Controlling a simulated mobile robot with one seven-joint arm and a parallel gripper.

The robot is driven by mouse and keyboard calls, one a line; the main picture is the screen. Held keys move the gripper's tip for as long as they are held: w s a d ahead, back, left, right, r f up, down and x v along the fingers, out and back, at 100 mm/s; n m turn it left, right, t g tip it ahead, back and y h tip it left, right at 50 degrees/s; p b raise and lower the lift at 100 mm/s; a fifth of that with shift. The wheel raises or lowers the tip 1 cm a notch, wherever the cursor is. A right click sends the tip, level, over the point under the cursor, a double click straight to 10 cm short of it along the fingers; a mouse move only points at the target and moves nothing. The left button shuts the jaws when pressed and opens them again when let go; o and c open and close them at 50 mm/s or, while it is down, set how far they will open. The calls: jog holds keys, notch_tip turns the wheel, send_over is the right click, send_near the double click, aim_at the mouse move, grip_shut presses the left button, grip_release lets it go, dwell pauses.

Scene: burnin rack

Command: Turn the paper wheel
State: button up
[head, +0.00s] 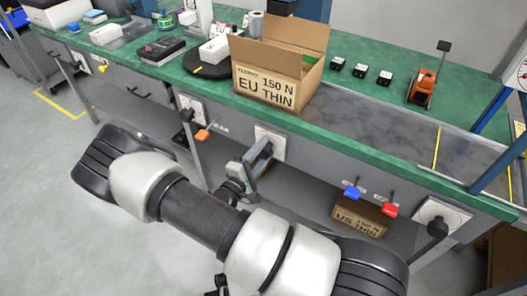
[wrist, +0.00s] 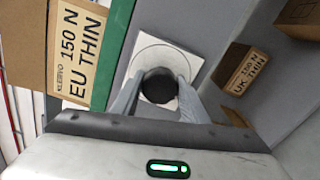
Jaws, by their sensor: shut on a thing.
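My gripper (head: 256,163) is at the grey front panel under the bench top, in front of a white square plate (head: 270,139). In the wrist view my gripper (wrist: 157,88) has a finger on each side of a round black knob (wrist: 158,87) and is shut on it. The knob sits on the white plate (wrist: 160,52), which bears a thin ring. I see no label that names this knob the paper wheel. My gripper hides most of the knob in the head view.
Similar dials are on the panel at left (head: 191,106) and right (head: 441,214). Orange (head: 203,135), blue (head: 352,193) and red (head: 389,209) levers jut out.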

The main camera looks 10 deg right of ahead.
jog(key=shift+m, duration=0.4)
jog(key=o, duration=1)
jog(key=shift+s+a, duration=0.1)
jog(key=p+v, duration=0.2)
jog(key=v, duration=1.5)
jog(key=shift+s+a+r, duration=0.1)
